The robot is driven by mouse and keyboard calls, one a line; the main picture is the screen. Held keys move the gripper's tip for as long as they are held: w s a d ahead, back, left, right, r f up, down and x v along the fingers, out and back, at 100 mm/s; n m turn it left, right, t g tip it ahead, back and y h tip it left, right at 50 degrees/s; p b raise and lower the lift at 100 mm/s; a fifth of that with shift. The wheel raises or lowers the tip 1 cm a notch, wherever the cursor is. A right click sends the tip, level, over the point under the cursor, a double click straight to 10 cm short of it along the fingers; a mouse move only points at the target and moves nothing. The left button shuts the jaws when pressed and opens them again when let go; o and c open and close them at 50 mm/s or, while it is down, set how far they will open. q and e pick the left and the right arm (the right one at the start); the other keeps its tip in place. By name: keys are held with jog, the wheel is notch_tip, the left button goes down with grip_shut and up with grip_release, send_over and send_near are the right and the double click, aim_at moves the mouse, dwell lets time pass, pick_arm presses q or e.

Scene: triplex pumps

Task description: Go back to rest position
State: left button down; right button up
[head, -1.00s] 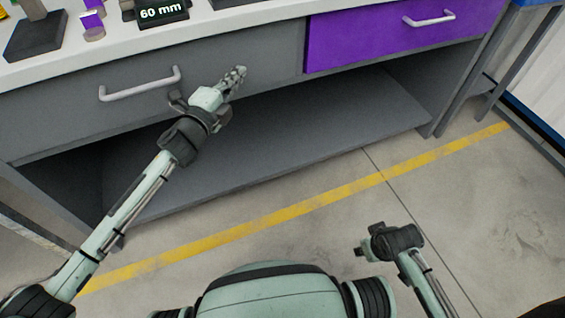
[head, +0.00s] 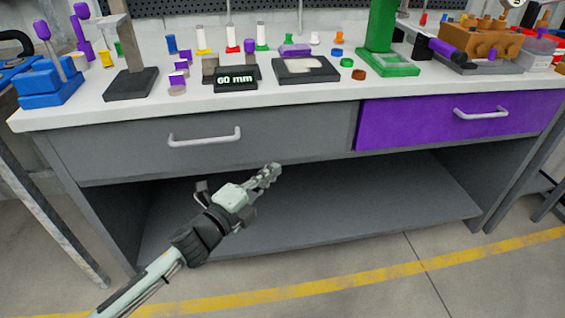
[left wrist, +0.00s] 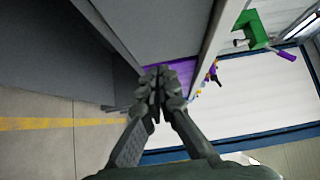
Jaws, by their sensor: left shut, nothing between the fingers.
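My left gripper (head: 268,173) is shut and empty. In the head view it is in front of the workbench, below the grey drawer (head: 130,146) and before the open lower shelf. In the left wrist view its fingers (left wrist: 157,90) are together, with nothing between them. The purple drawer (head: 420,122) lies right of the grey one, and both drawers look closed. My right gripper is not in view now.
The white bench top (head: 90,116) carries a blue block (head: 48,84), a "60 mm" display (head: 236,79), a green stand (head: 384,62) and an orange-brown pump body (head: 475,42). Open floor with a yellow line (head: 365,276) lies in front.

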pick_arm(q)
jog(key=s+a+f+n+g+y+p, duration=0.1)
jog(key=s+a+f+n+g+y, duration=0.2)
jog(key=a+f+n, duration=0.55)
jog(key=s+a+f+n+y+p, duration=0.1)
jog(key=s+a+f+n+y, duration=0.4)
jog(key=f, duration=0.6)
jog(key=s+a+f+n+g+y, duration=0.1)
jog(key=s+a+f+n+g, duration=0.1)
jog(key=s+f, duration=0.4)
jog(key=s+a+f+n+g+y+p, duration=0.1)
jog(key=s+a+f+n+g, duration=0.2)
jog(key=s+f, duration=0.4)
jog(key=s+a+f+n+g+y+p, duration=0.1)
jog(key=s+a+f+n+g, duration=0.2)
jog(key=s, duration=1)
notch_tip(320, 180, down, 4)
jog(key=shift+a+n+g, duration=0.2)
jog(key=shift+n+g, duration=0.15)
jog(key=shift+g, duration=0.65)
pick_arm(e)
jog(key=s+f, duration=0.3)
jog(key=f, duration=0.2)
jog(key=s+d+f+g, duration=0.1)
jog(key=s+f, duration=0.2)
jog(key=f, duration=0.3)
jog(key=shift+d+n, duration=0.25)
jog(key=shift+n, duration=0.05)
